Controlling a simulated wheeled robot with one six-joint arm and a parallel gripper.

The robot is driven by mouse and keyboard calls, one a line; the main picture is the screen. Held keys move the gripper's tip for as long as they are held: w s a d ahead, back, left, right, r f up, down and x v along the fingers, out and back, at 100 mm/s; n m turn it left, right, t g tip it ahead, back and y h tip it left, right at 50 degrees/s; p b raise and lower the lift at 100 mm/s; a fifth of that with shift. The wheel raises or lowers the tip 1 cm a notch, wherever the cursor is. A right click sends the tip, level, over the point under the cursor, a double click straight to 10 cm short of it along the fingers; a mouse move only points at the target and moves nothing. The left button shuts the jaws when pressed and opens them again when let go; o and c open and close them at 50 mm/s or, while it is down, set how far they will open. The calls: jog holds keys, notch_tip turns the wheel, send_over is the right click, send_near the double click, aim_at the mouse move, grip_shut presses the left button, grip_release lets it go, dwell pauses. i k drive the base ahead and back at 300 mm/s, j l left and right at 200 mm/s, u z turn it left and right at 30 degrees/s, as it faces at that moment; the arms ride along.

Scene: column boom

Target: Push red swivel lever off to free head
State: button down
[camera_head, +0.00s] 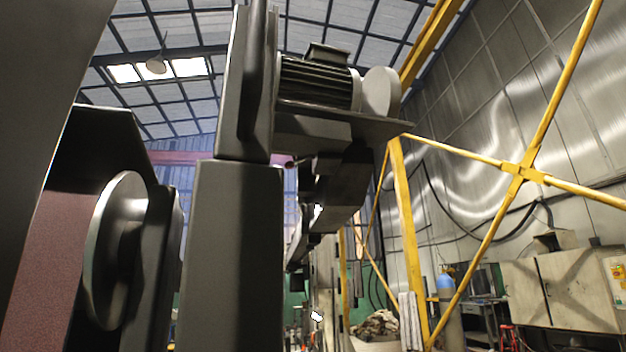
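A dark grey column (232,255) stands upright at the centre left. A ribbed motor (318,82) sits on a bracket to its right. A dark boom (335,192) shows below the motor and runs away from me. A small dark pinkish-red knob (290,163) shows beside the column, under the bracket. I cannot tell whether it is the end of the red swivel lever. No other lever shape shows, and I cannot make out the head for sure. My gripper is not recognisable in this view.
A large pale disc (113,250) on dark plates and a dark red surface (50,275) fill the near left. A yellow frame (408,240) with crossed bars stands at the right. Behind it are cabinets (565,288) and a blue gas cylinder (446,300).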

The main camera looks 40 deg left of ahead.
aim_at(288, 166)
jog(key=i+l+u, duration=0.2)
jog(key=i, duration=0.35)
jog(key=i+l+u, duration=0.2)
jog(key=i, duration=0.4)
jog(key=j, duration=0.1)
